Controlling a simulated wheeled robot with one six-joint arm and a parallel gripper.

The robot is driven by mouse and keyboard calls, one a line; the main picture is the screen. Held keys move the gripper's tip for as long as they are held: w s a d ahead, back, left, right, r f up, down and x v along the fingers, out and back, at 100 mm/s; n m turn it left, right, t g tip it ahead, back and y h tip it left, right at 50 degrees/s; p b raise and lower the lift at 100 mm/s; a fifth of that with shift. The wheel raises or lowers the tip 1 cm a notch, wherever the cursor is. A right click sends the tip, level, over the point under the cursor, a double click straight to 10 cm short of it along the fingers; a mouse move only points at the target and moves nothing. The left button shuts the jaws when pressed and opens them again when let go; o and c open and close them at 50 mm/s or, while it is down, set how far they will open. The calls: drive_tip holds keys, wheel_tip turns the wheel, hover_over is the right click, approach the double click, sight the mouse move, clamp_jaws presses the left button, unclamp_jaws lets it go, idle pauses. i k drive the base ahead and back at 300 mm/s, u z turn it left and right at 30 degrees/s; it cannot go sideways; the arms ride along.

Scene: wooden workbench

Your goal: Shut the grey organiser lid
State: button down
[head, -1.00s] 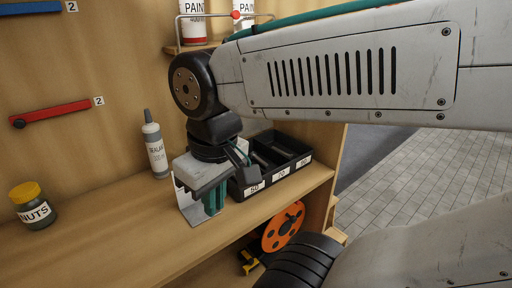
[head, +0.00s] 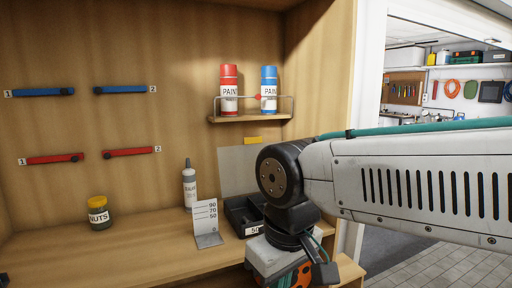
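The black organiser (head: 236,212) stands on the bench, with a "50" label on its front. Its right part is hidden behind my arm. Its grey lid (head: 236,170) stands raised upright behind the compartments, with a yellow tab (head: 253,140) at its top edge. My gripper (head: 296,277) points down at the lower edge of the head view, in front of and to the right of the organiser, apart from the lid.
A grey stand marked 90, 70, 50 (head: 206,222) is just left of the organiser. A sealant bottle (head: 189,188) and a nuts jar (head: 98,213) stand farther left. A shelf (head: 250,118) above holds red (head: 229,92) and blue (head: 269,92) paint cans.

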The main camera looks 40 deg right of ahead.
sight(255, 140)
drive_tip(key=u, duration=0.05)
drive_tip(key=k, duration=0.15)
drive_tip(key=z, duration=1)
drive_tip(key=i, duration=0.85)
drive_tip(key=u, duration=1.05)
